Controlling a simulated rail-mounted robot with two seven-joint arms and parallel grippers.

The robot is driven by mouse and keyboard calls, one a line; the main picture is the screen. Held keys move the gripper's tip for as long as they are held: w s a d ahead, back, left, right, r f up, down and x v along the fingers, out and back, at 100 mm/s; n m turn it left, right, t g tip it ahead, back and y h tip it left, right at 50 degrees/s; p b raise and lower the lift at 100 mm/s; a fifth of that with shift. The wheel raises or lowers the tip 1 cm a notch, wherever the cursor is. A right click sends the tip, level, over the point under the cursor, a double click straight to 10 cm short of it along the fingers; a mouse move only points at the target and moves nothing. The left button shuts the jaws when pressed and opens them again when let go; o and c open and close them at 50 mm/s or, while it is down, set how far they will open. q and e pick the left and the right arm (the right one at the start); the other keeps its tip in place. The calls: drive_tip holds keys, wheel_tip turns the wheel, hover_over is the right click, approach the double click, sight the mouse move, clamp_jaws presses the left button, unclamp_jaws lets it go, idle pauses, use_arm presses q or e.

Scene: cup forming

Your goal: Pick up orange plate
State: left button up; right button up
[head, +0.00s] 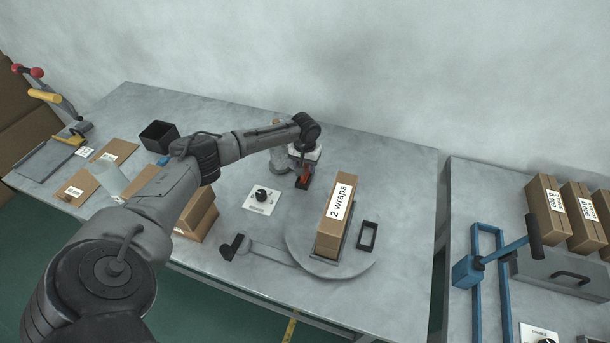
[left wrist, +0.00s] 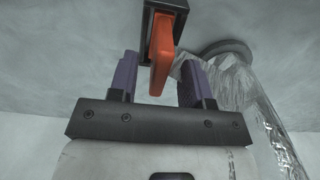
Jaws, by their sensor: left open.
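The orange plate (head: 304,174) is a small flat piece standing at a small black holder (head: 301,184) on the grey table, near the middle of the head view. My left gripper (head: 305,163) hangs just above it and partly covers it. In the left wrist view, the orange plate (left wrist: 161,55) comes out of the black holder (left wrist: 165,8) and reaches between the two purple fingers of my left gripper (left wrist: 158,66). The fingers are open, with a visible gap on each side of the plate. My right gripper is not in view.
A brown box labelled "2 wraps" (head: 336,215) stands on a round turntable (head: 298,232) to the front right. A white panel with a black knob (head: 262,199) lies to the left. Clear wrapping (left wrist: 225,85) shows close beside the gripper in the left wrist view.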

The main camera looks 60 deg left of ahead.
use_arm(q)
drive_tip(key=shift+f, duration=0.15)
clamp_jaws()
idle(0.5)
